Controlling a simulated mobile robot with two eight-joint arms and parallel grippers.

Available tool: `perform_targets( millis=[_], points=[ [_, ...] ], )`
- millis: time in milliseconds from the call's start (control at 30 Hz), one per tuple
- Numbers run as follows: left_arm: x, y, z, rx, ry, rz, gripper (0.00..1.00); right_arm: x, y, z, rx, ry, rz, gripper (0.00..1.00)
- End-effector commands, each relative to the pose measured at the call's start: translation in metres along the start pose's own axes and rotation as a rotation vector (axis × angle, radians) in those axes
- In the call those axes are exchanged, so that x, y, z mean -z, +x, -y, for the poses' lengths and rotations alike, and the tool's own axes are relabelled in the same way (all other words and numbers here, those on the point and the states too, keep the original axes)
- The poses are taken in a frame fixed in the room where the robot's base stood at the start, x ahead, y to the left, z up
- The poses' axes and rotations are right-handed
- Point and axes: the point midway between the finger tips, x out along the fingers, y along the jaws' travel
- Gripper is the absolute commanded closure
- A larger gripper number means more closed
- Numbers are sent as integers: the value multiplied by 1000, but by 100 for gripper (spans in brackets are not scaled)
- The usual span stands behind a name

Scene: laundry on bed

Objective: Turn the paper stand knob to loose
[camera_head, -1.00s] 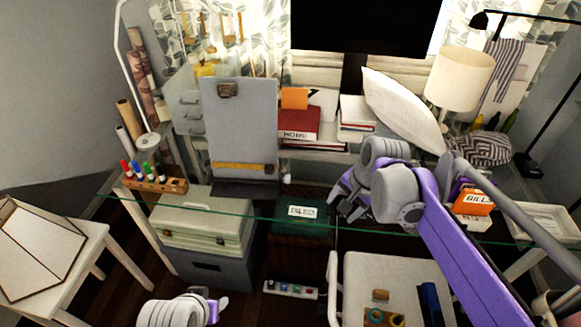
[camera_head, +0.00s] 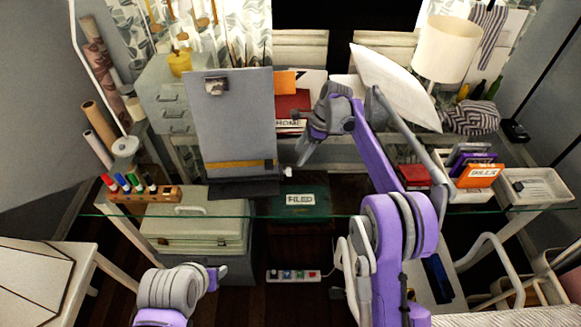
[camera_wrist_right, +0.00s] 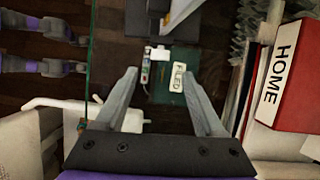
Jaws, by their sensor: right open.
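The paper stand (camera_head: 230,118) is a grey upright board with a clip at its top and a dark base on the glass desk. Its small white knob (camera_head: 287,172) sticks out at the lower right side. A white piece that looks like the knob (camera_wrist_right: 160,54) shows in the right wrist view, beyond the fingertips. My right gripper (camera_head: 303,158) is just right of and above the knob, apart from it. In the wrist view the right gripper (camera_wrist_right: 160,74) is open and empty. My left gripper (camera_head: 218,278) is low at the front, away from the stand; its jaw opening is unclear.
A red HOME binder (camera_head: 290,107) stands behind, right of the stand. A wooden marker holder (camera_head: 145,194) sits left of it. A green FILED box (camera_head: 305,212) and a power strip (camera_head: 293,276) are below the glass. A white pillow (camera_head: 395,85) leans at right.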

Motion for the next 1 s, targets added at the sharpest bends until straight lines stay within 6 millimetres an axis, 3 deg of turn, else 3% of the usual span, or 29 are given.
perform_targets(
  millis=[200, 400, 833, 867, 1000],
  points=[
    [-1, 1, 0, 0, 0, 1, 50, 0, 44, 0, -1, -2, -1, 29],
    [-1, 1, 0, 0, 0, 1, 50, 0, 73, 0, 0, -2, -1, 29],
    [0, 1, 0, 0, 0, 1, 50, 0, 85, 0, 1, -1, -1, 29],
    [0, 1, 0, 0, 0, 1, 50, 0, 85, 0, 1, -2, -1, 31],
    [0, 1, 0, 0, 0, 0, 50, 0, 85, 0, 1, -2, -1, 56]
  ],
)
